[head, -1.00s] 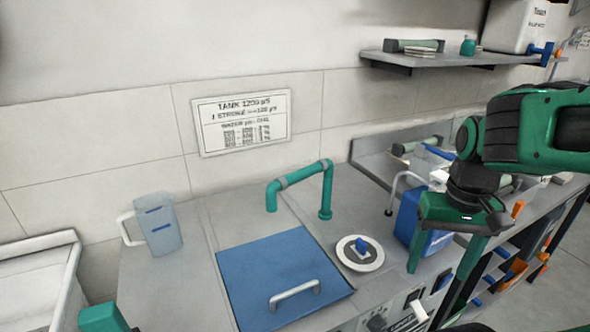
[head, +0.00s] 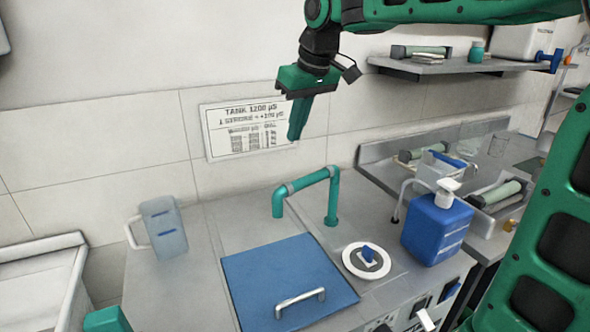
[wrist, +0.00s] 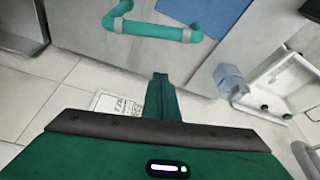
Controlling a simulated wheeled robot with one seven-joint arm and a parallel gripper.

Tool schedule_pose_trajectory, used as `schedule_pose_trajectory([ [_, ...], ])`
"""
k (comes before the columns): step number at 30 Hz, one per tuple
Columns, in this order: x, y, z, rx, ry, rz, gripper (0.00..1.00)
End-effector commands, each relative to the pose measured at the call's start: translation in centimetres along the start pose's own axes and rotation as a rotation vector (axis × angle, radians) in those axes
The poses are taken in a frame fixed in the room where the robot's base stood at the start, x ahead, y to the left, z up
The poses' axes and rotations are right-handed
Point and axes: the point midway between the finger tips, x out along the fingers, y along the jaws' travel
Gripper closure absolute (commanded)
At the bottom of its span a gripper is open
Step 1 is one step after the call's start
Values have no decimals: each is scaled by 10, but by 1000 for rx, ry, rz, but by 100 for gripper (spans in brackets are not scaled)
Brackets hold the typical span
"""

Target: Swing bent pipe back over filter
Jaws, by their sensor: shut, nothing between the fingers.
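The teal bent pipe (head: 308,180) stands on the counter, its upright at the right. Its arm reaches left, and its downturned open end hangs by the back edge of the blue lid. It also shows at the top of the wrist view (wrist: 150,29). A round white part with a dark ring and blue knob (head: 366,260), possibly the filter, sits right of the lid; the pipe's end is away from it. My gripper (head: 296,135) is shut and empty, fingers pointing down, above the pipe and in front of the wall sign. Its fingers show in the wrist view (wrist: 160,80).
The blue lid (head: 285,268) has a light handle. A clear jug (head: 164,230) stands at left. A blue pump bottle (head: 437,228) stands at right, near a sink with items. A wall shelf (head: 440,66) is at upper right. The wall sign (head: 222,140) is behind my gripper.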

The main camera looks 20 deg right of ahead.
Motion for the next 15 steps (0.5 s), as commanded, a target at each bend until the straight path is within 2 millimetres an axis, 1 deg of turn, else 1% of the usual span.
schedule_pose_trajectory([
  [10,0,0,-1,-3,2,-1,100],
  [13,5,0,-1,-2,1,-1,100],
  [15,11,0,-1,-3,0,-1,100],
])
